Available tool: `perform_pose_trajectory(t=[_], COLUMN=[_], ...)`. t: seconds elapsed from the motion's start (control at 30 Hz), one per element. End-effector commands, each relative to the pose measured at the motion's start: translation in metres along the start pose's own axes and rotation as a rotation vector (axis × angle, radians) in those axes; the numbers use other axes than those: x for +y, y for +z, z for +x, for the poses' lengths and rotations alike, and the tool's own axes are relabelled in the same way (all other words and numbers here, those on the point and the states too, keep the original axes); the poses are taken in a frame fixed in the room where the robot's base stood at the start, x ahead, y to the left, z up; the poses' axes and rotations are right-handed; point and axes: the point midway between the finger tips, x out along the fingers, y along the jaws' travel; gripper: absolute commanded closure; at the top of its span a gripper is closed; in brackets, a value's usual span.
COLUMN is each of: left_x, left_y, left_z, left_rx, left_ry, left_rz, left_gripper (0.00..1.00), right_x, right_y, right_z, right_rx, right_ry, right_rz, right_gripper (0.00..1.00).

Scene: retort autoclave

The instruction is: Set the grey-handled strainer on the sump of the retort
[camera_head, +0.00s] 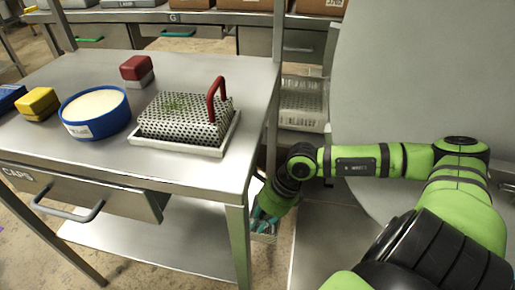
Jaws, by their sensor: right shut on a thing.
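My right gripper (269,204), with dark and teal fingers, points down between the steel table and the large grey round retort door (430,80). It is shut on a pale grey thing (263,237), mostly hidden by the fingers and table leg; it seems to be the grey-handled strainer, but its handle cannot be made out. Another strainer (180,125), perforated metal with a red handle and green bits on top, stands in a white tray (180,148) on the table. The sump cannot be made out. My left gripper is not in view.
The steel table (90,160) also holds a blue tub of pale contents (95,110), a yellow block (38,104), a red-and-grey block (137,71) and a dark blue block (10,97). A wire basket (302,105) stands behind my right arm.

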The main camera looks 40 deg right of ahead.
Motion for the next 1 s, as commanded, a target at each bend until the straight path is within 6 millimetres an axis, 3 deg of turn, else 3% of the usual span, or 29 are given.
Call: perform_pose_trajectory(t=[0.57, 1.0], left_x=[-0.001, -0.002], left_y=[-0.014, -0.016], left_z=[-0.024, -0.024], left_rx=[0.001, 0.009], left_ry=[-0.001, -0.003], left_rz=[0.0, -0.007], left_gripper=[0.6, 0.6], right_x=[0.006, 0.007], right_y=[0.014, 0.015], right_z=[-0.032, -0.033], right_rx=[-0.001, 0.001], right_ry=[-0.002, 0.004], right_rz=[-0.001, -0.012], right_gripper=[1.0, 1.0])
